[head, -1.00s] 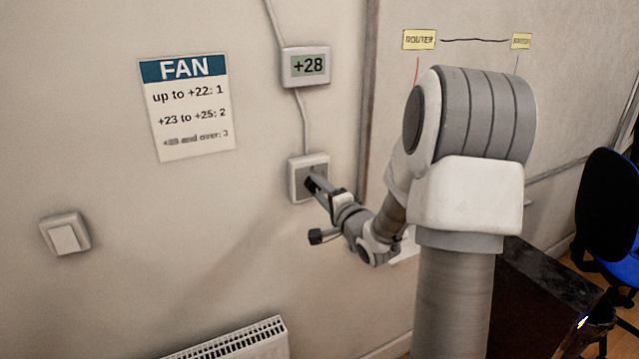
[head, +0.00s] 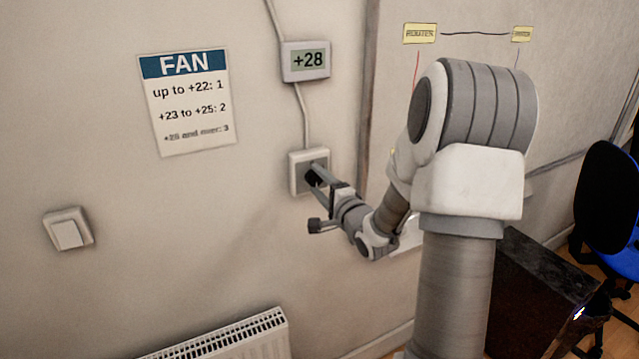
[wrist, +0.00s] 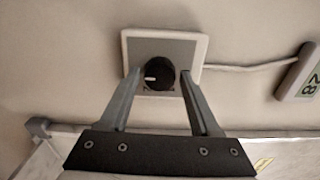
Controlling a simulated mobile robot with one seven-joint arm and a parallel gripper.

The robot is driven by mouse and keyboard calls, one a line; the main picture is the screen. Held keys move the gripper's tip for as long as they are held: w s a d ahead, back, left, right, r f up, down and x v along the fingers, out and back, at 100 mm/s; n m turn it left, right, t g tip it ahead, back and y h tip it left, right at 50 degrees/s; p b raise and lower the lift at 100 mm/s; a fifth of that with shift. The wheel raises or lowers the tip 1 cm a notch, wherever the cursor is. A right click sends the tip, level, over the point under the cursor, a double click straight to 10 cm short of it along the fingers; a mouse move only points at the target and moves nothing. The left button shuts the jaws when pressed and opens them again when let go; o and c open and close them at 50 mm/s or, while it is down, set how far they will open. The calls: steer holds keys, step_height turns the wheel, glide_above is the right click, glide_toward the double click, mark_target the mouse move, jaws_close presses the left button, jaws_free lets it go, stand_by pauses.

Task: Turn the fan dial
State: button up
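The fan dial is a black round knob (wrist: 159,74) with a white mark, on a grey square plate in a white frame (wrist: 204,45). In the wrist view the mark points left, away from the display. In the head view the dial's frame (head: 294,160) is on the wall below the display, and my gripper hides most of the knob. My gripper (wrist: 160,72) is open, with one fingertip on each side of the knob and a small gap on both sides. It also shows at the dial in the head view (head: 314,177).
A display (head: 306,61) reads +28. The fan sign (head: 188,103) lists "up to +22: 1" and "+23 to +25: 2"; its last line is blurred but ends in 3. A wall switch (head: 68,230) is at left, a radiator (head: 235,340) below, a chair (head: 608,200) at right.

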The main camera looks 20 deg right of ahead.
steer(key=shift+o, duration=0.8)
steer(key=s+b, duration=1)
steer(key=s, duration=0.7)
steer(key=shift+s+d+b, duration=0.2)
steer(key=shift+d+b, duration=0.1)
